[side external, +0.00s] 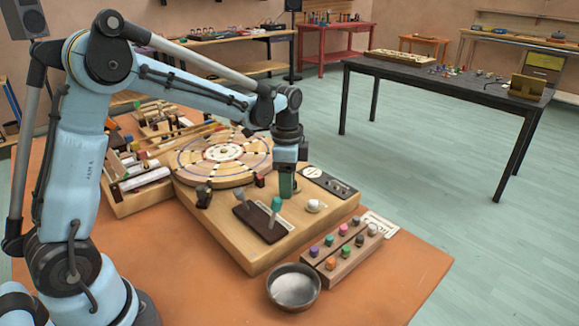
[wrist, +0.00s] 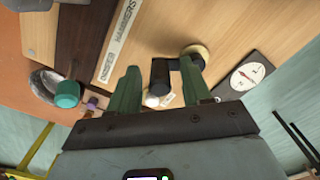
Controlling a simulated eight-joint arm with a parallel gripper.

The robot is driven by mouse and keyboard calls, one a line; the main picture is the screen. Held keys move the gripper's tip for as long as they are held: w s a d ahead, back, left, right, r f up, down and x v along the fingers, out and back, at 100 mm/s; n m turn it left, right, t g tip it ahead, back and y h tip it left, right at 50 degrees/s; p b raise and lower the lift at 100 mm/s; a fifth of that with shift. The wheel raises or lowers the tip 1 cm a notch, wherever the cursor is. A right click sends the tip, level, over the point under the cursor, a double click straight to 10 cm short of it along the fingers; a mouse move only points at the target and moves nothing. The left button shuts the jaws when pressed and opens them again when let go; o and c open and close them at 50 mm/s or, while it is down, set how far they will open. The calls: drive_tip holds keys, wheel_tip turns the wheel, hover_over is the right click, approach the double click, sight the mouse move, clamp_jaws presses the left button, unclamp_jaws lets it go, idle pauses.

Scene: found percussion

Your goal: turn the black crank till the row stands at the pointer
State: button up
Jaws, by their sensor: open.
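My gripper (side external: 287,188) is over the right part of a wooden board, beside the round wheel (side external: 222,154). The wheel has a pale top with dark marks around it. In the wrist view my gripper (wrist: 160,80) is open, its two green fingers apart. The black crank (wrist: 161,71) shows between the fingers, joined to a round cream hub beyond the right finger. I cannot tell whether the fingers touch it. In the side view my gripper hides the crank. I cannot make out the pointer or the row for certain.
A teal-knobbed lever (side external: 277,204) stands on a dark plate in front of my gripper. A white knob (side external: 314,206) and a dial plate (side external: 330,185) are to the right. A metal bowl (side external: 293,287) and a block of coloured pegs (side external: 342,252) are near the front. The orange table's front right is clear.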

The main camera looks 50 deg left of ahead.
clamp_jaws()
drive_tip(key=shift+w+d+n, duration=0.1)
drive_tip(key=shift+n, duration=0.2)
drive_tip(key=n, duration=0.2)
drive_tip(key=shift+w+d+n, duration=0.35)
drive_tip(key=shift+d+n, duration=0.05)
drive_tip(key=n, duration=0.1)
drive_tip(key=w+n, duration=0.1)
drive_tip(key=shift+d+n, duration=0.3)
drive_tip(key=shift+d, duration=0.05)
drive_tip(key=n, duration=0.2)
drive_tip(key=w+n, duration=0.1)
drive_tip(key=n, duration=0.1)
drive_tip(key=w+n, duration=0.1)
drive_tip(key=shift+d+n, duration=0.25)
drive_tip(key=shift+n, duration=0.15)
